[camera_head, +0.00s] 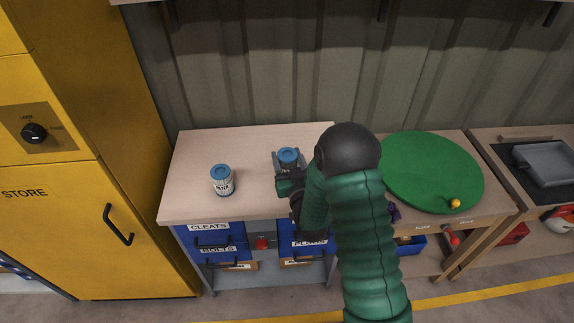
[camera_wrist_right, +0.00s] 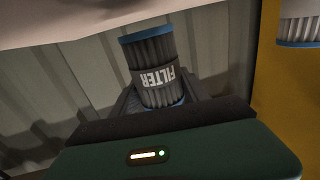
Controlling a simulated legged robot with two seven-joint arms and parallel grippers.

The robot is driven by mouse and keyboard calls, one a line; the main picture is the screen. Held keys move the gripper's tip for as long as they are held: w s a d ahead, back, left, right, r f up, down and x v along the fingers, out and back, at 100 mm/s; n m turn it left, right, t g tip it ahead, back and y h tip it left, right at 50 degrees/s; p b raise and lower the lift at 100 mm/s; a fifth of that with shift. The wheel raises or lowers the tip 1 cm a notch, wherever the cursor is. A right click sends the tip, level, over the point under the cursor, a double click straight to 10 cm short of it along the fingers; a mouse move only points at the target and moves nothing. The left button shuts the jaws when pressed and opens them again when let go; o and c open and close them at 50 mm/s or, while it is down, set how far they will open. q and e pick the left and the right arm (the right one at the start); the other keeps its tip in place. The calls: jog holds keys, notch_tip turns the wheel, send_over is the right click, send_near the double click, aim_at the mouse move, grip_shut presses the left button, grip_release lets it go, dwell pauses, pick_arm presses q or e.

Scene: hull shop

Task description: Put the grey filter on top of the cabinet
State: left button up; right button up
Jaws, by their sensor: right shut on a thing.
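The grey filter (camera_head: 288,155), with blue end caps, is in the jaws of my right gripper (camera_head: 284,172) over the right part of the wooden cabinet top (camera_head: 255,142). In the right wrist view the held filter (camera_wrist_right: 152,62) shows grey pleats and a dark band reading FILTER, upside down in the picture. I cannot tell whether its base touches the top. My right forearm hides the cabinet's right edge. A second filter (camera_head: 222,182), also blue-capped, stands upright on the cabinet top to the left; it shows partly in the wrist view (camera_wrist_right: 299,29). My left gripper is not in view.
A tall yellow store cabinet (camera_head: 60,220) stands at the left. A corrugated wall (camera_head: 250,70) is behind. On the right, a bench carries a green disc (camera_head: 425,170) with a yellow ball (camera_head: 455,203). Blue drawers (camera_head: 212,240) sit under the cabinet top.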

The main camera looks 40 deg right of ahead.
aim_at(285, 166)
jog(key=f, duration=0.1)
jog(key=f+b, duration=0.1)
jog(key=f, duration=0.1)
jog(key=shift+a, duration=0.4)
jog(key=shift+d, duration=0.1)
jog(key=o, duration=1)
jog(key=shift+d+f, duration=0.15)
jog(key=shift+f, duration=0.05)
jog(key=shift+o, duration=1.2)
jog(key=shift+d, duration=0.1)
jog(key=shift+o, duration=1)
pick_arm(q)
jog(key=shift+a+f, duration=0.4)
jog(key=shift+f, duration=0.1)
pick_arm(e)
jog(key=shift+a, duration=0.2)
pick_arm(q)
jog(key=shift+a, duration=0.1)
pick_arm(e)
jog(key=shift+r, duration=0.1)
